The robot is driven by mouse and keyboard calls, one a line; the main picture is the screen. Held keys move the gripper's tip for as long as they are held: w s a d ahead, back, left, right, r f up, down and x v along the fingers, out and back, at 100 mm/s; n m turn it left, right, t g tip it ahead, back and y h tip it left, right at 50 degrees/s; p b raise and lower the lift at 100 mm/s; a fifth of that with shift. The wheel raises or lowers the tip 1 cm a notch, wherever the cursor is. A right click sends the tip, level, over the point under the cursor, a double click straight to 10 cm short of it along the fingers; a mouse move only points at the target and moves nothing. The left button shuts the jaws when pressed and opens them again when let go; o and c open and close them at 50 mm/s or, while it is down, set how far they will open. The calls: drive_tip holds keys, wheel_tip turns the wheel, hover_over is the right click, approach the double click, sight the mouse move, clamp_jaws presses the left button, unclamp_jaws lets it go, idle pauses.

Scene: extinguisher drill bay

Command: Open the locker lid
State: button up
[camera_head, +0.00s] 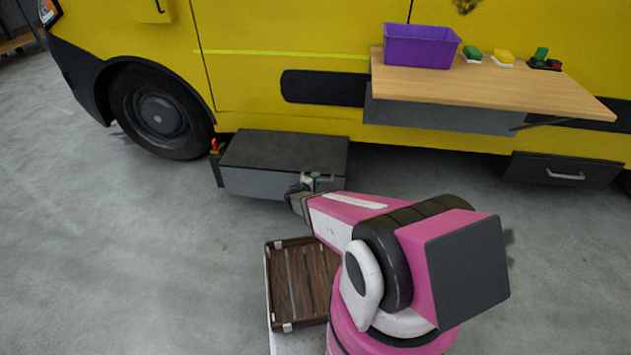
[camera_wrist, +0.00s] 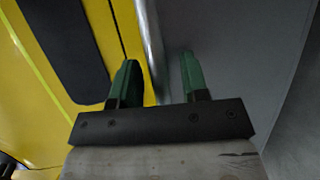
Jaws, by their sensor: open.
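The locker (camera_head: 285,181) is a low grey box under the yellow van's side, with a flat dark lid (camera_head: 285,150) on top. The lid looks closed. My gripper (camera_head: 313,179) is at the right part of the locker's front, near its upper edge. In the wrist view, my gripper (camera_wrist: 158,65) has its two green fingers apart, with nothing clamped. A shiny metal bar (camera_wrist: 148,35), which looks like a handle, runs down between the fingers beside a grey panel (camera_wrist: 225,45). I cannot tell whether a finger touches the bar. My wrist hides part of the locker's front.
A wooden shelf (camera_head: 480,83) juts from the van, holding a purple bin (camera_head: 420,47) and several small coloured items. A dark drawer (camera_head: 535,168) with a handle is at right. A slatted brown crate (camera_head: 303,285) sits beside my arm. Floor at left is clear.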

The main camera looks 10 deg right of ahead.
clamp_jaws()
drive_tip(key=shift+r, duration=0.1)
